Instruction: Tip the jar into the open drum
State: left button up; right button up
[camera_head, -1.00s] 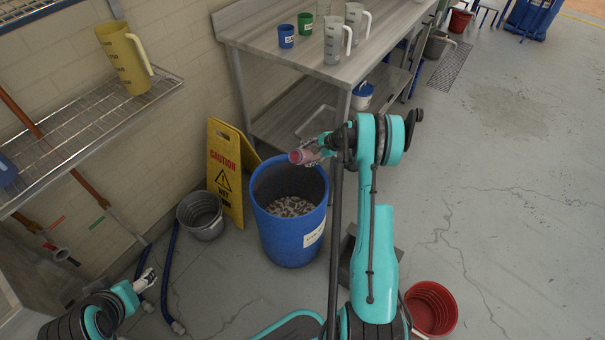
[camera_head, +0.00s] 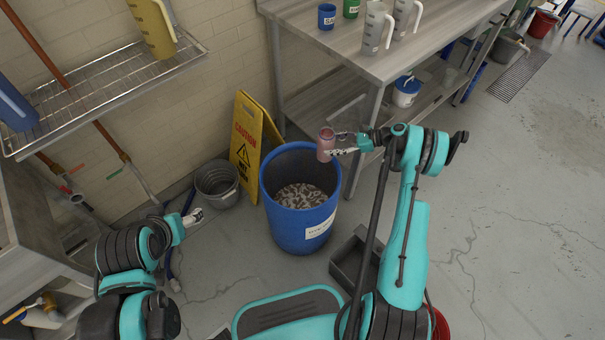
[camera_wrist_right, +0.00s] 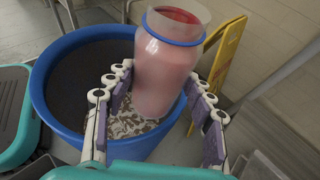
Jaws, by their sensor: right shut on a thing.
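The open blue drum (camera_head: 300,228) stands on the floor at the middle of the head view, with pale and brown pieces inside. My right gripper (camera_head: 335,146) is shut on the pinkish jar (camera_head: 325,147) above the drum's right rim. The jar looks nearly upright in the head view. In the right wrist view the jar (camera_wrist_right: 165,75) sits between both fingers, its open mouth with a blue ring at the top and red inside. How full it is cannot be told. My left gripper (camera_head: 194,216) is low at the left, near the grey bucket; its opening is unclear.
A yellow caution sign (camera_head: 250,140) stands behind the drum, and a grey metal bucket (camera_head: 217,183) is left of it. A steel table (camera_head: 400,60) with cups and jugs is behind. A dark bin (camera_head: 352,262) is on the floor in front.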

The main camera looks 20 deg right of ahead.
aim_at(334, 136)
jog(key=shift+r+p, duration=1)
jog(key=shift+r, duration=1.5)
